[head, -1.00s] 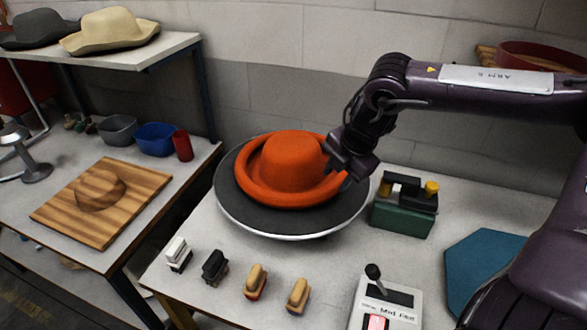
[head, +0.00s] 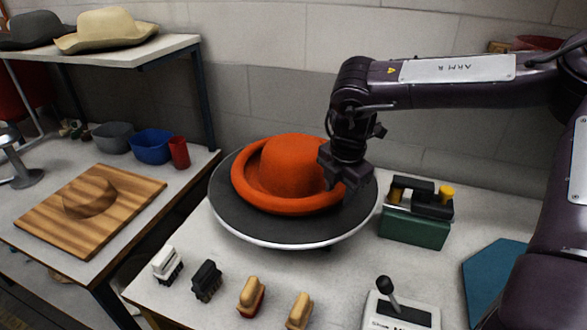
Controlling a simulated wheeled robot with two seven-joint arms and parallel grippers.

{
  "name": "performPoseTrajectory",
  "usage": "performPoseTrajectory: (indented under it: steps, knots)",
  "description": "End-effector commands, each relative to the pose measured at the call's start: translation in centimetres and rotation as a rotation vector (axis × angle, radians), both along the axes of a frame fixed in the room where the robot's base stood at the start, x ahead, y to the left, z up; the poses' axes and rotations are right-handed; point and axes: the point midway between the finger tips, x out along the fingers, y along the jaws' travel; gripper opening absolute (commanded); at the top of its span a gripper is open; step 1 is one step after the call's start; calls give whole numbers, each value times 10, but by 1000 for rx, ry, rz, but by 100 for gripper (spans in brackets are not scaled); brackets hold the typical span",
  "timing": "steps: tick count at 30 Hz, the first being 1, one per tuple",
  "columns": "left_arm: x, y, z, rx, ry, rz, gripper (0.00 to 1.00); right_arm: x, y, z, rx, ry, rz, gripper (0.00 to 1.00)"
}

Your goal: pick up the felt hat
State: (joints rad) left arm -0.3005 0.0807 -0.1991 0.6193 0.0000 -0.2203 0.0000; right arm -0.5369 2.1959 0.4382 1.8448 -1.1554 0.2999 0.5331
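The orange felt hat (head: 290,165) sits crown up, its brim curled upward, on a round dark turntable (head: 270,226) with a pale rim. My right gripper (head: 342,188) points down at the right side of the hat, over the brim. Its fingers overlap the brim edge in the picture, and I cannot tell whether they touch it or are closed on it. My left gripper is not in view.
Several brushes (head: 207,281) stand along the table's front. A green box with dark tools (head: 416,220) and a lever control box (head: 400,312) are to the right. A wooden hat block board (head: 125,200) lies on the left table. Other hats (head: 108,30) rest on a shelf.

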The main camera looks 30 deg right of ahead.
Motion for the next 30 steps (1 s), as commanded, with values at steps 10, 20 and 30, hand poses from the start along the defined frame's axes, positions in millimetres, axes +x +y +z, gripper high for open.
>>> performPoseTrajectory:
  steps: [10,20,30]
  knots:
    - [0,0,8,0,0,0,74,6,-3,-29,1,-1,-1,38]
    - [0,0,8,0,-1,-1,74,5,-3,-29,1,-1,0,14]
    - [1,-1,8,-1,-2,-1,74,5,-3,-29,0,-1,0,0]
